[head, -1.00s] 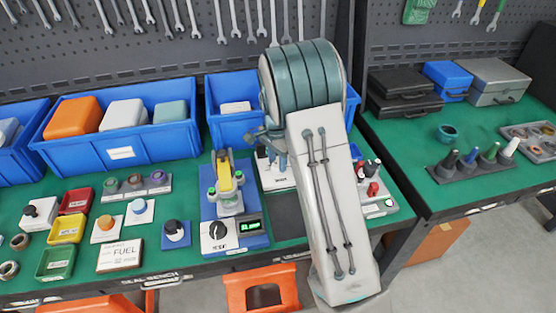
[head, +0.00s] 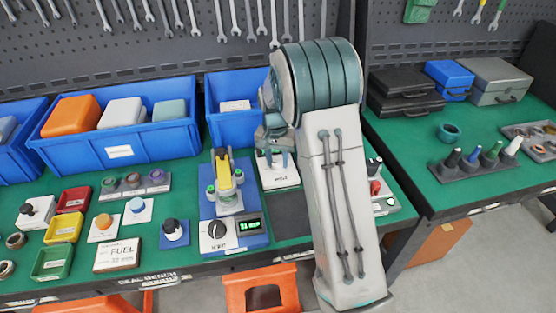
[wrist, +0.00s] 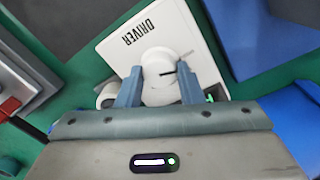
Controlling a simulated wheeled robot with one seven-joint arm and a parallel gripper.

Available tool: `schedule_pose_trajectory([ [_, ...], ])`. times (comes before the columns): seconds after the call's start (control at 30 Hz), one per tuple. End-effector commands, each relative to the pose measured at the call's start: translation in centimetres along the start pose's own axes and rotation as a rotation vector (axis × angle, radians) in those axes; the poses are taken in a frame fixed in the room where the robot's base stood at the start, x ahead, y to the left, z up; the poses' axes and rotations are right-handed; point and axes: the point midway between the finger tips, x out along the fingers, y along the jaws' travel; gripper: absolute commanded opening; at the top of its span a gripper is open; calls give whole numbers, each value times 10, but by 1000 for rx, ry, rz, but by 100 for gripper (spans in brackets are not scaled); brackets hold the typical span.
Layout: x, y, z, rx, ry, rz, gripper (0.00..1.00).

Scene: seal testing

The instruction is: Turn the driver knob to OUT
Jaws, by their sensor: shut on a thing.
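The white driver panel (wrist: 178,22) fills the upper middle of the wrist view, its DRIVER label upside down. Its round white knob (wrist: 158,64) has a short black line on its top, running toward the right. My gripper (wrist: 160,88) is shut on the knob, with one blue-grey finger on each side. Small labels around the knob cannot be read. The knob is hidden there by the fingers.
A blue tester (head: 236,240) with a yellow clamp, a black-marked dial and a lit green display stands just left of the panel. Blue bins (head: 235,128) stand behind it. A module with a red part (head: 377,188) lies to the right, partly behind my arm.

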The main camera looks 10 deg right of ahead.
Motion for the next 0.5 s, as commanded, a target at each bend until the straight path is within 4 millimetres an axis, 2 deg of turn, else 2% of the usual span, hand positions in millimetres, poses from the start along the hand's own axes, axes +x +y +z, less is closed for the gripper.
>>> schedule_pose_trajectory([
  [0.23, -1, 0, 0, -100, 6, -2, 11],
  [0.5, -1, 0, -1, -134, 9, -1, 11],
])
